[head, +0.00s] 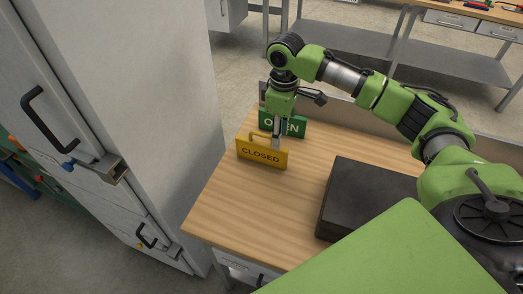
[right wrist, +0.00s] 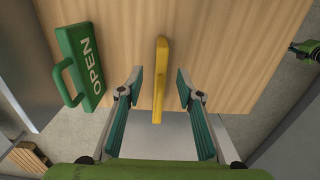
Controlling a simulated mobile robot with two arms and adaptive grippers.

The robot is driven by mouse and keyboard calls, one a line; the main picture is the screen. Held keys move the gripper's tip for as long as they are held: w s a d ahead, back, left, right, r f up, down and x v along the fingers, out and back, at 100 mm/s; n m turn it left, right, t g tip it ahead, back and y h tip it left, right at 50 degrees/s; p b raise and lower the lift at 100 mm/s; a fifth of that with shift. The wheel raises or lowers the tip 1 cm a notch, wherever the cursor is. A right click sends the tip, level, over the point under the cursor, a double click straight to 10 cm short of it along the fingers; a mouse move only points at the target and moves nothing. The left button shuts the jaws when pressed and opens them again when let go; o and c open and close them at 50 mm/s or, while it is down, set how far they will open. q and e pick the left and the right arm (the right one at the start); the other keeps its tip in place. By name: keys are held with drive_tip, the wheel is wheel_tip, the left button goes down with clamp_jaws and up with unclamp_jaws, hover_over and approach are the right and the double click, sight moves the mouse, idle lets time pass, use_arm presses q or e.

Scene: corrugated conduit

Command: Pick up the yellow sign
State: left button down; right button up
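The yellow sign (head: 260,154), marked CLOSED, stands upright near the far left corner of the wooden table. It has a handle on top. In the right wrist view I see the yellow sign (right wrist: 161,62) nearly edge-on from above. My right gripper (head: 277,143) points down over the sign, close to its right end. In the right wrist view the fingers of the right gripper (right wrist: 159,87) are apart, with the sign's edge in the gap between them and space visible on both sides. My left gripper is not in view.
A green sign (head: 291,126), marked OPEN, stands just behind the yellow one; in the right wrist view the green sign (right wrist: 80,62) is left of the fingers. A dark flat case (head: 362,192) lies on the wooden table (head: 228,212). Tall grey cabinets (head: 135,80) stand left.

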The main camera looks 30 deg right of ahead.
sight(277, 152)
wheel_tip(277, 152, down, 3)
drive_tip(key=shift+w+r, duration=0.1)
drive_tip(key=f, duration=0.1)
drive_tip(key=f+p, duration=0.2)
drive_tip(key=f, duration=0.1)
drive_tip(key=shift+a+f, duration=0.1)
drive_tip(key=shift+a, duration=0.15)
drive_tip(key=shift+f, duration=0.5)
clamp_jaws()
